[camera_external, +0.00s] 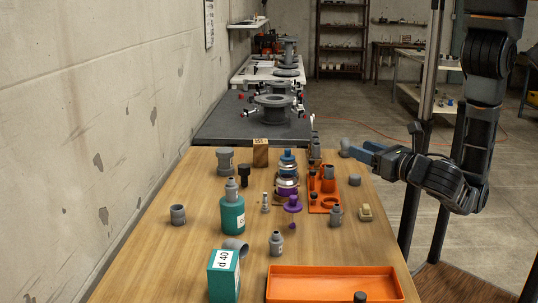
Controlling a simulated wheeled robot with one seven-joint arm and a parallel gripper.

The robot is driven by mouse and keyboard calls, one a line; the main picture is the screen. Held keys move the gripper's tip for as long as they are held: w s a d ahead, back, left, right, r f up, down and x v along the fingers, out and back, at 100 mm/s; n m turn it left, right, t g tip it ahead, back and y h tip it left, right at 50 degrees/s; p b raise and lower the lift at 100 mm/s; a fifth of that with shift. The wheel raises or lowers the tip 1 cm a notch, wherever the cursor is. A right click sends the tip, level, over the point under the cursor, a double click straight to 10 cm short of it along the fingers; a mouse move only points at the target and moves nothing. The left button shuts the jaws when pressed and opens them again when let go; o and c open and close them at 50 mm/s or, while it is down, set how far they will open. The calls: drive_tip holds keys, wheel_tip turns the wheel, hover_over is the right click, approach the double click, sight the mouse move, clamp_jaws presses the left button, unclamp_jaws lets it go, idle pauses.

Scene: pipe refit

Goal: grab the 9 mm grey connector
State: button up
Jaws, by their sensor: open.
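Several grey connectors stand or lie on the wooden table; no size marking is legible, so I cannot tell which is the 9 mm one. A stepped grey connector (276,243) stands near the front middle. Another stepped one (336,214) stands right of centre. A short wide one (177,214) is at the left, and a larger one (226,162) at the back left. A grey tube piece (236,246) lies behind the teal box. My gripper (352,149) is open above the table's back right edge, apart from these connectors; its fingertips are small and hard to make out.
An orange tray (335,281) lies at the front right. An orange holder (323,200) with grey parts is at the right. The left front is clear.

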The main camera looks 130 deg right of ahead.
approach(339, 208)
drive_tip(key=d, duration=0.3)
drive_tip(key=shift+s+d+r, duration=0.15)
drive_tip(key=shift+s+r, duration=0.1)
drive_tip(key=shift+d+f, duration=0.15)
drive_tip(key=shift+d, duration=0.1)
drive_tip(key=d, duration=0.7)
drive_tip(key=shift+s+d+f+p, duration=0.1)
drive_tip(key=shift+s+d+p, duration=0.05)
drive_tip(key=shift+p, duration=0.15)
drive_tip(key=shift+c, duration=0.2)
clamp_jaws()
